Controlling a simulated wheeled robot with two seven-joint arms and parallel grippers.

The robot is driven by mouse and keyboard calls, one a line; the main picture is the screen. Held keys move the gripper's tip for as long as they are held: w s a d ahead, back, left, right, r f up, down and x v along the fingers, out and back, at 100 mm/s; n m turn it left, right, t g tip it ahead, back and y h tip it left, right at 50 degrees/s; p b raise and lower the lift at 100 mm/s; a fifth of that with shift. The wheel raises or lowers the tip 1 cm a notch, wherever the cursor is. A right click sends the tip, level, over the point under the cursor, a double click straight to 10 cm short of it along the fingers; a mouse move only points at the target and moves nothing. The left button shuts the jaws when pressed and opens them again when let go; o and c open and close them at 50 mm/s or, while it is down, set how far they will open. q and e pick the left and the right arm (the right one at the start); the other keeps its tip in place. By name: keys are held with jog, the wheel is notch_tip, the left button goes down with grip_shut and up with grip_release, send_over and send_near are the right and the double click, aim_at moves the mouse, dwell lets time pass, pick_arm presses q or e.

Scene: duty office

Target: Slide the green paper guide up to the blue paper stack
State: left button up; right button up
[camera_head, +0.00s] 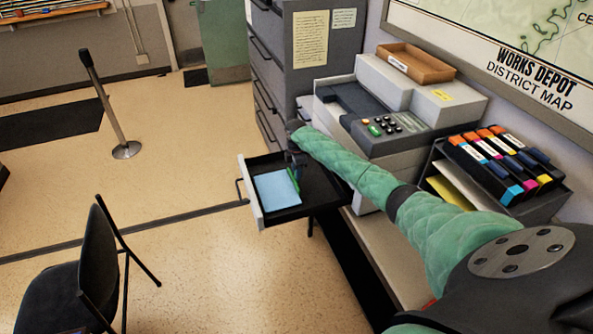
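The blue paper stack (274,190) lies in the open drawer tray (311,192) that sticks out from the copier's left side. The green paper guide (295,179) stands upright at the right edge of the stack. It is small here, and I cannot tell whether it touches the paper. My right gripper (294,164) is down over the tray, right beside the guide at its far end. The wrist hides part of it, and its fingers are too small and dark to tell open from shut. My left gripper is not in view.
The copier (372,105) stands behind my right arm, with a wooden tray (415,63) on top. A rack of cartridges (499,164) is at right. A grey filing cabinet (265,62) stands behind the tray. A black chair (85,270) is at lower left.

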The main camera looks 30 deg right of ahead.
aim_at(293, 178)
grip_shut()
jog(key=shift+w+a, duration=0.2)
jog(key=shift+a, duration=0.6)
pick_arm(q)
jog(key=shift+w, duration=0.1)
pick_arm(e)
jog(key=shift+o, duration=1.3)
grip_release()
jog(key=shift+r, duration=0.1)
jog(key=shift+r, duration=0.25)
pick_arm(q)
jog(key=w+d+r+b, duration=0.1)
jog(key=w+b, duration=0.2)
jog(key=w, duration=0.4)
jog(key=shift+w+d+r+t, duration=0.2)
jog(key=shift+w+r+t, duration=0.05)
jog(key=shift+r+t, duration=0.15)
pick_arm(e)
notch_tip(293, 178, up, 7)
